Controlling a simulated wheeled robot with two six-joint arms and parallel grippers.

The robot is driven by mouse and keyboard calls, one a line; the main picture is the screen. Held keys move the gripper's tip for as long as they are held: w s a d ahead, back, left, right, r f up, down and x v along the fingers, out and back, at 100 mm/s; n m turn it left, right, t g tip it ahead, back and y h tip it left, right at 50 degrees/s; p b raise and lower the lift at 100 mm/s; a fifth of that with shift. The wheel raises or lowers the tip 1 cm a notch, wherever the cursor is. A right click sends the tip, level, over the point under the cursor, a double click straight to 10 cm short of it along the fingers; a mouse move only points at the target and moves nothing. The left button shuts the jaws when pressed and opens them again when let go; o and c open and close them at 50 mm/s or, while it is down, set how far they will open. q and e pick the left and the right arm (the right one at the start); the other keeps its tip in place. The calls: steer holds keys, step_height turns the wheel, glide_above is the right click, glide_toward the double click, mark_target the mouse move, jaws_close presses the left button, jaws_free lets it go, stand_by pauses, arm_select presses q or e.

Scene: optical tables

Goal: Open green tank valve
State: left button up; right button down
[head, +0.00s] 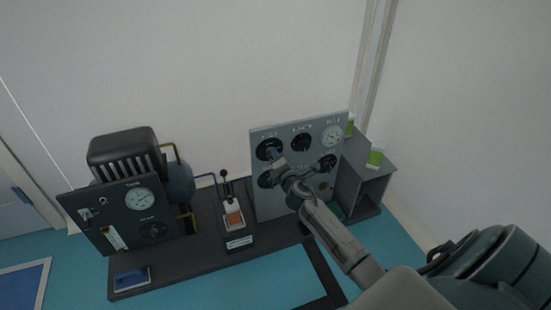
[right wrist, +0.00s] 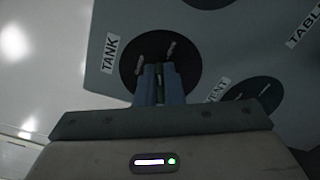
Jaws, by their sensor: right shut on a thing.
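In the head view, the valve (head: 265,148) is at the upper left of the grey panel (head: 285,209). I see no green on it. My right gripper (right wrist: 159,76) reaches to the dial face, with its fingers closed on the handle; it also shows in the head view (head: 276,158). The fingers hide part of the handle. My left gripper is not in view.
Other dark dials, such as the one at the top middle (head: 301,142), and a white gauge (head: 332,136) share the panel. A dark instrument box (head: 118,218) with a gauge stands left. A small lever unit (head: 236,228) stands between. A grey open cabinet (head: 370,187) is right.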

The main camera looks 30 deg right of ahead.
steer(key=m+b, duration=0.1)
steer(key=m, duration=0.1)
steer(key=m+b, duration=0.1)
steer(key=m, duration=0.2)
steer(key=shift+f, duration=0.35)
steer(key=shift+m, duration=0.3)
steer(key=c, duration=1.6)
jaws_free()
steer(key=shift+d, duration=0.1)
steer(key=shift+o, duration=0.2)
steer(key=v, duration=1.1)
